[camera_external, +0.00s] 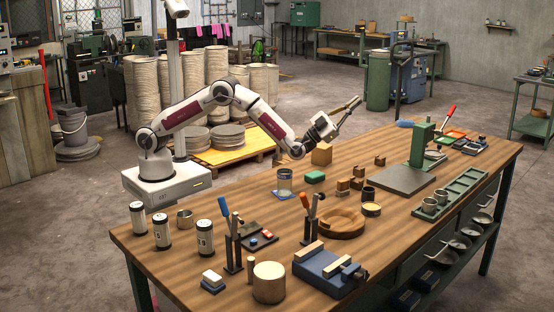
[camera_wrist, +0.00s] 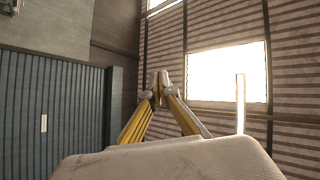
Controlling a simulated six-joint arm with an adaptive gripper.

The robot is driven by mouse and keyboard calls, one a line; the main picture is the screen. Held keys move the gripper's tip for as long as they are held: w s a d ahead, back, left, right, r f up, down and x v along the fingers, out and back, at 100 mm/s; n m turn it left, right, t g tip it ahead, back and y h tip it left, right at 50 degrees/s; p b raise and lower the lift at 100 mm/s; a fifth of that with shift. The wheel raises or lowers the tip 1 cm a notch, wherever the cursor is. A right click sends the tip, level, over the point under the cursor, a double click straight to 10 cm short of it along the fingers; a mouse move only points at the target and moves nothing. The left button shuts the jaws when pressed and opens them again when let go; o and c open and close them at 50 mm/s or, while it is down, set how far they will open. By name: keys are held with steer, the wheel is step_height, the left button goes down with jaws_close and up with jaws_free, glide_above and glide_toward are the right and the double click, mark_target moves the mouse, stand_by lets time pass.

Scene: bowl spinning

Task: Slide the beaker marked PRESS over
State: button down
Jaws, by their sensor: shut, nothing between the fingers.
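A clear glass beaker (camera_external: 285,180) stands on a small blue pad near the table's far left-centre edge; I cannot read any marking on it. My gripper (camera_external: 357,99) is raised high above the back of the table, to the right of the beaker and well apart from it, pointing up and to the right. In the wrist view its two yellow fingers (camera_wrist: 160,84) meet at the tips, with nothing between them. The wrist view shows only walls and a bright window, with no beaker.
A tool rack (camera_external: 234,243), black-and-white canisters (camera_external: 162,228) and a wooden bowl (camera_external: 341,222) are nearer. A green press (camera_external: 419,150) stands further right. Bare tabletop shows at the front right.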

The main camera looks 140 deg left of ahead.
steer(key=s+a+f+g, duration=0.5)
steer(key=s+f+g, duration=0.2)
steer(key=f, duration=0.3)
steer(key=s+a+f+m+g+h, duration=0.1)
steer(key=s+a+f+g, duration=0.4)
steer(key=s+f+g, duration=0.3)
steer(key=shift+f+g, duration=1.1)
steer(key=shift+f, duration=0.15)
steer(key=shift+a, duration=0.1)
glide_above(279, 185)
steer(key=d, duration=0.5)
steer(key=f, duration=0.8)
steer(key=shift+s+a+f, duration=0.1)
steer(key=shift+s+a, duration=0.1)
steer(key=shift+a, duration=0.2)
steer(key=shift+f, duration=0.95)
steer(key=shift+a, duration=0.55)
